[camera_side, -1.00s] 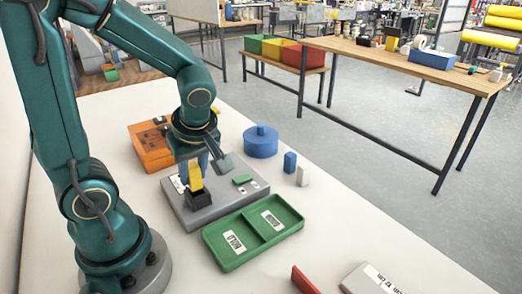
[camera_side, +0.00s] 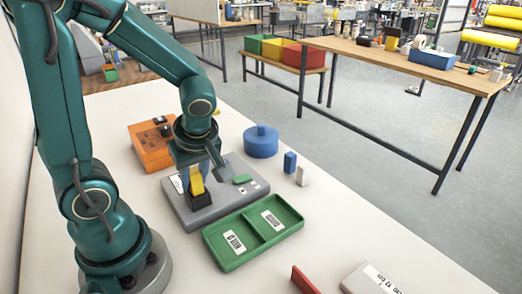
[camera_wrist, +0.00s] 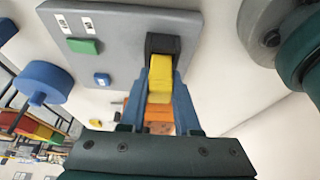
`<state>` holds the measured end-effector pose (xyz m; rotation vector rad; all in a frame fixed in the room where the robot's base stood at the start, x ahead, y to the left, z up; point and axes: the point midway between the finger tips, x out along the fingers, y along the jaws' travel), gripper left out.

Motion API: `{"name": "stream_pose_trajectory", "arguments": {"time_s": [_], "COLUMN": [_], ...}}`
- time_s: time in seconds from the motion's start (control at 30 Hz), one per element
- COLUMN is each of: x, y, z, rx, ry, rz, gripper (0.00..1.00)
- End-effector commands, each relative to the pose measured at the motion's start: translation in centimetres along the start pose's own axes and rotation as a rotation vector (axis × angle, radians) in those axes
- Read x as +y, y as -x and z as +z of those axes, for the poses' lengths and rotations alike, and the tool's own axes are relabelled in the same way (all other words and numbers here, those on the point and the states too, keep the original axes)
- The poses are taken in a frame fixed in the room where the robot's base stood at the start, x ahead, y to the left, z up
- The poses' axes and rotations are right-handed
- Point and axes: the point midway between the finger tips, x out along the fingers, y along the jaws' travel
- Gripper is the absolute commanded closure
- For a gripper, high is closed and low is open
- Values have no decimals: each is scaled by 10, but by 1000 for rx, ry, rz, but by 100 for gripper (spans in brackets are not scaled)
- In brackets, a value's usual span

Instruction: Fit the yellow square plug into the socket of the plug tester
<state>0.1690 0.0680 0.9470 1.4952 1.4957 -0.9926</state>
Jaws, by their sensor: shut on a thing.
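The plug tester (camera_side: 222,207) is a grey box with a black socket (camera_side: 200,201) at its front left and a green patch on top. My gripper (camera_side: 195,181) is shut on the yellow square plug (camera_side: 197,185), right above the socket. The plug's lower end meets the top of the socket; I cannot tell how far it is inside. In the wrist view the blue fingers (camera_wrist: 160,88) grip both sides of the plug (camera_wrist: 160,72), whose far end touches the black socket (camera_wrist: 158,41). The socket opening is hidden by the plug.
A green two-part tray (camera_side: 234,263) lies in front of the tester. An orange box (camera_side: 146,149) stands behind left, and a blue round lidded pot (camera_side: 261,144) behind right. A blue block (camera_side: 290,162) and a pale block (camera_side: 302,177) stand right. The table's right middle is clear.

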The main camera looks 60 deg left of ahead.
Motion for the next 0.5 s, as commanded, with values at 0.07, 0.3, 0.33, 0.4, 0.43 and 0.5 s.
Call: {"name": "stream_pose_trajectory", "arguments": {"time_s": [0.07, 0.3, 0.33, 0.4, 0.43, 0.5], "x": [0, 0, 0, 0, 0, 0], "y": [-2, -5, -5, -5, -5, -5], "z": [1, 2, 2, 2, 2, 2], "rx": [0, -1, -1, -1, -1, -1], "ry": [-1, -1, -1, -1, -1, -1], "rz": [-2, 0, 0, 0, 0, 0], "gripper": [100, 39, 34, 34, 34, 34]}}
